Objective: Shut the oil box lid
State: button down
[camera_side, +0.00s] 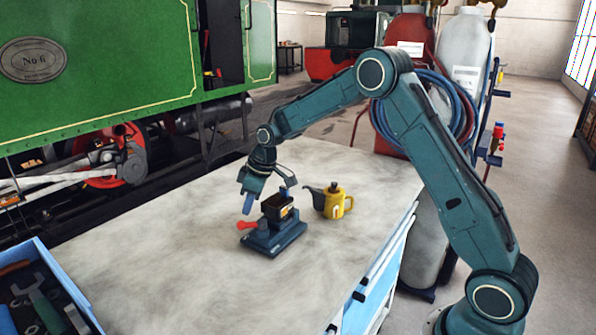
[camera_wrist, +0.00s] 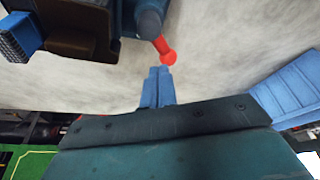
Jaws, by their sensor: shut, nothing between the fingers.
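The oil box (camera_side: 275,208) is a small dark box with an orange mark, on a blue-grey clamp base (camera_side: 274,238) with a red handle (camera_side: 246,225). A small blue piece shows at its top, partly overlapped by my wrist parts; I cannot clearly tell the lid's angle. In the wrist view the dark brown box (camera_wrist: 75,32) is at the upper left, cut by the frame edge, with a ribbed blue block (camera_wrist: 20,36) beside it. My gripper (camera_side: 248,204) points down left of the box, apart from it. Its blue fingers (camera_wrist: 157,87) are together and empty.
A yellow oil can (camera_side: 333,202) with a dark spout stands just right of the box. A blue tool tray (camera_side: 62,275) is at the lower left. The pale bench top (camera_side: 170,265) is clear between.

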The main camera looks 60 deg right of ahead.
jog(key=w+a, duration=0.2)
jog(key=w, duration=0.1)
jog(key=s+r, duration=0.4)
jog(key=r, duration=0.3)
jog(key=s+r, duration=0.4)
jog(key=r, duration=0.4)
jog(key=s+a+r+m, duration=0.1)
jog(key=s+r+m, duration=0.1)
jog(key=s, duration=0.9)
jog(key=s+a+r+m+t+h, duration=0.1)
jog(key=s+a+r+m, duration=0.1)
jog(key=s, duration=0.8)
jog(key=shift+s+r+t, duration=0.3)
jog(key=shift+s+r, duration=0.1)
jog(key=shift+r, duration=0.45)
